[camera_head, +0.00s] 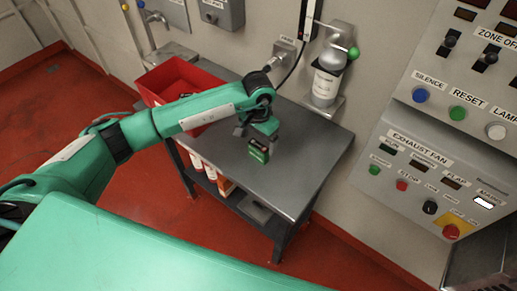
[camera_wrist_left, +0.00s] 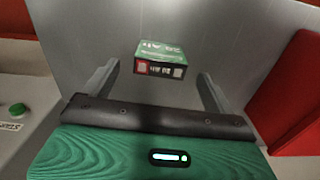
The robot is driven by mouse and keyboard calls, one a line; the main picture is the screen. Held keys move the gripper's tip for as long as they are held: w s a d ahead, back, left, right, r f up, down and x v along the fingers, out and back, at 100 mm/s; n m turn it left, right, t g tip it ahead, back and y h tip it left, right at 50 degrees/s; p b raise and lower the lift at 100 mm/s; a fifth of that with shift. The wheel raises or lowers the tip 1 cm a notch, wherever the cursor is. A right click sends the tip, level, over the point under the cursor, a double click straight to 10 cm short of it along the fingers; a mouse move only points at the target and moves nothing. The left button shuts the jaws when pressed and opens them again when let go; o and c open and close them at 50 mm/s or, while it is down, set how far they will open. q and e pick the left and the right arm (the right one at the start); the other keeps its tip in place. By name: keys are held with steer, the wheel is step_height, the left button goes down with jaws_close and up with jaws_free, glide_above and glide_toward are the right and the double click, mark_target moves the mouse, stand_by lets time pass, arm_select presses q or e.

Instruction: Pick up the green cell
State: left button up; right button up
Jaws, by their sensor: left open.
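The green cell (camera_head: 258,149) is a small green block with dark sides and pale lettering, standing on the grey metal table (camera_head: 305,160). It also shows in the left wrist view (camera_wrist_left: 160,58), just beyond and between the two fingers. My left gripper (camera_head: 250,138) is above and beside the cell in the head view, and the arm hides part of the space around it. In the left wrist view my left gripper (camera_wrist_left: 156,80) is open, with nothing between its fingers. My right gripper is not in view.
A red bin (camera_head: 178,78) stands at the table's back left; its wall shows at the wrist view's right (camera_wrist_left: 292,95). A control panel (camera_head: 430,165) is at the right. The table's right half is clear.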

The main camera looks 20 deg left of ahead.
mark_target(259, 145)
arm_select(q)
step_height(259, 145, down, 3)
steer(key=shift+r+p, duration=0.1)
steer(key=shift+p, duration=0.6)
steer(key=shift+f, duration=0.35)
steer(key=shift+c, duration=0.2)
steer(key=c, duration=1.1)
steer(key=shift+c, duration=0.5)
steer(key=shift+w+r, duration=0.1)
